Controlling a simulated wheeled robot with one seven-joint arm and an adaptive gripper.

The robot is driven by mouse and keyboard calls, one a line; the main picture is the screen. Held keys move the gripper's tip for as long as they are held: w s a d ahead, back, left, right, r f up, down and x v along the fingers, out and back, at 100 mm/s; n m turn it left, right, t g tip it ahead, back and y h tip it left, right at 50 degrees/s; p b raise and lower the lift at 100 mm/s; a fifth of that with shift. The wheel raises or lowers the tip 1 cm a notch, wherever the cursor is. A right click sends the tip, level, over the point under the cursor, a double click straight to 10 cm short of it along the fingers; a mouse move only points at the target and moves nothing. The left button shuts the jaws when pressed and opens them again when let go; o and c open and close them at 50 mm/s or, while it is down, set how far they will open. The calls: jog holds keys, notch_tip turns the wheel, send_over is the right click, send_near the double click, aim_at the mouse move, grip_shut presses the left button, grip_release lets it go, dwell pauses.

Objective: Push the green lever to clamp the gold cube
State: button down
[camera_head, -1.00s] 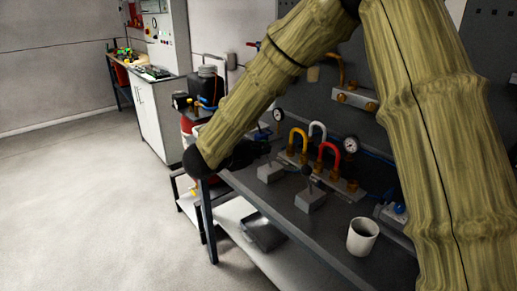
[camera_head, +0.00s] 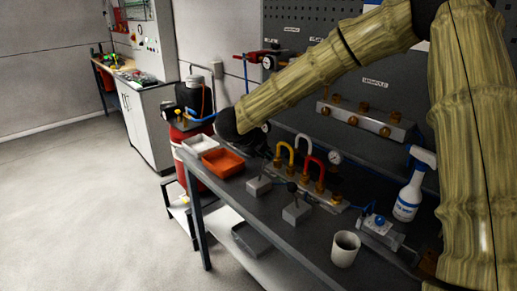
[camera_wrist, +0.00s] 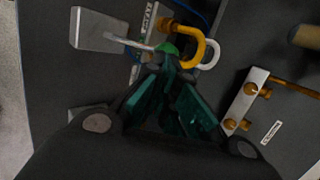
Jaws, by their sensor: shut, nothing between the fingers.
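In the wrist view, a grey block (camera_wrist: 97,31) carries a thin silver lever arm. It runs right to a green tip (camera_wrist: 168,48), just beyond my gripper's fingertips (camera_wrist: 172,70); I cannot tell if they touch. My gripper is shut and empty, with dark green finger pads. In the head view, my gripper (camera_head: 258,146) is dark and partly hidden by my arm, above the back of the bench, left of the hoops. A grey block (camera_head: 258,187) stands below it. I cannot pick out a gold cube in either view.
An orange tray (camera_head: 223,162) and a white tray (camera_head: 199,146) are at the bench's left end. A second lever block (camera_head: 297,212), white cup (camera_head: 345,249) and spray bottle (camera_head: 411,192) stand right.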

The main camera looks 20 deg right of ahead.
jog(key=shift+w+d+y+p, duration=0.25)
jog(key=shift+d+y+p, duration=0.25)
jog(key=shift+d+p, duration=0.2)
jog(key=shift+g, duration=0.3)
jog(key=shift+r+p, duration=0.7)
jog(key=shift+r, duration=0.1)
jog(key=shift+r, duration=0.1)
jog(key=v, duration=1.3)
jog(key=shift+s+a, duration=0.3)
jog(key=shift+a, duration=0.05)
